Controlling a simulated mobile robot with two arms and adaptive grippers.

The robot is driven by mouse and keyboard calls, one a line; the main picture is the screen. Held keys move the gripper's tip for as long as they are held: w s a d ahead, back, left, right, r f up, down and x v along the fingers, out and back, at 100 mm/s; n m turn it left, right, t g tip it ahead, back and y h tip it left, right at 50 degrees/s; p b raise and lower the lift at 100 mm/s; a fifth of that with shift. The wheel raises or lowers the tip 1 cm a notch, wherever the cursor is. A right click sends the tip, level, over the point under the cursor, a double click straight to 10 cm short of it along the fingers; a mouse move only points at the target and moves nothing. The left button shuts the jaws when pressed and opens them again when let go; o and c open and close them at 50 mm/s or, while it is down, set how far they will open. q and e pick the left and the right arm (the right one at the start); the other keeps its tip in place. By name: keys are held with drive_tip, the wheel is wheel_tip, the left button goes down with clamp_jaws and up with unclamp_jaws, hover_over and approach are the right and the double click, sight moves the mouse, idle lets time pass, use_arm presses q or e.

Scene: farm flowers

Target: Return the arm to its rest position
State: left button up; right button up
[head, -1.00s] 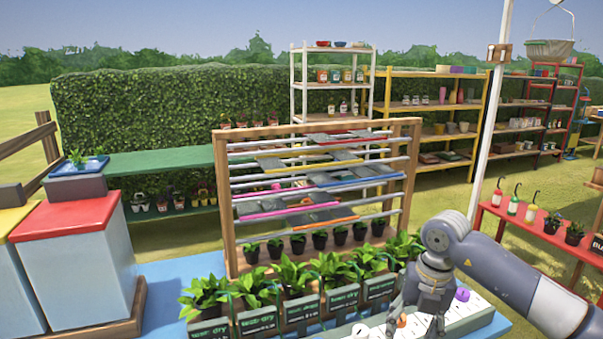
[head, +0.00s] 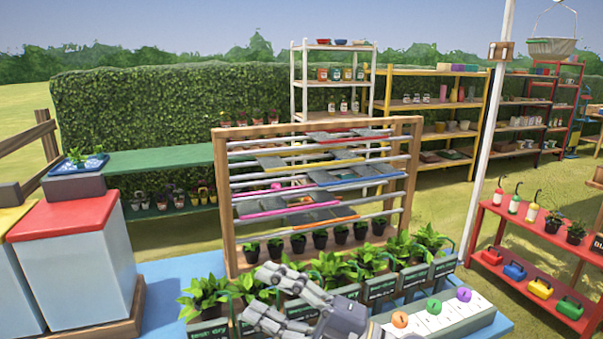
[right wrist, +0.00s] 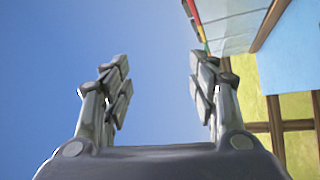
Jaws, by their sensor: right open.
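My right gripper (head: 268,298) shows at the bottom middle of the head view, pointing left, in front of the row of potted plants. Its two fingers are apart and nothing is between them. In the right wrist view the open fingers (right wrist: 160,95) have only plain blue behind the gap. My right forearm is mostly out of the head view. My left gripper is not in view.
Several leafy plants in labelled planters (head: 382,288) stand on the blue table (head: 175,275). A white strip with coloured numbered knobs (head: 440,322) lies at right. A wooden rack (head: 232,210) stands behind. A red shelf (head: 515,230) stands at right.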

drive_tip(key=w+d+f+m+t+h, duration=0.2)
drive_tip(key=w+d+m+t+h, duration=0.3)
drive_tip(key=d+m+t+h, duration=0.95)
drive_tip(key=s+d+f+m+g+h, duration=0.25)
drive_tip(key=d+f+m, duration=0.2)
drive_tip(key=f, duration=0.35)
drive_tip(key=s+d+f+m+g+h, duration=0.1)
drive_tip(key=d+f+m+g+h, duration=0.25)
drive_tip(key=f+m, duration=0.35)
drive_tip(key=s+d+f+m+g, duration=0.1)
drive_tip(key=s+d+f+g, duration=0.1)
drive_tip(key=s+f+g, duration=0.8)
drive_tip(key=s+d+f+g, duration=0.15)
drive_tip(key=s+f, duration=0.55)
drive_tip(key=s, duration=0.8)
wheel_tip(320, 180, down, 26)
drive_tip(key=s+g, duration=0.1)
drive_tip(key=g, duration=0.1)
drive_tip(key=s+d+f, duration=0.2)
drive_tip(key=s+f, duration=1.4)
drive_tip(key=s, duration=0.1)
drive_tip(key=shift+d+g+y, duration=0.3)
drive_tip(key=shift+g+y, duration=0.05)
drive_tip(key=shift+g, duration=0.05)
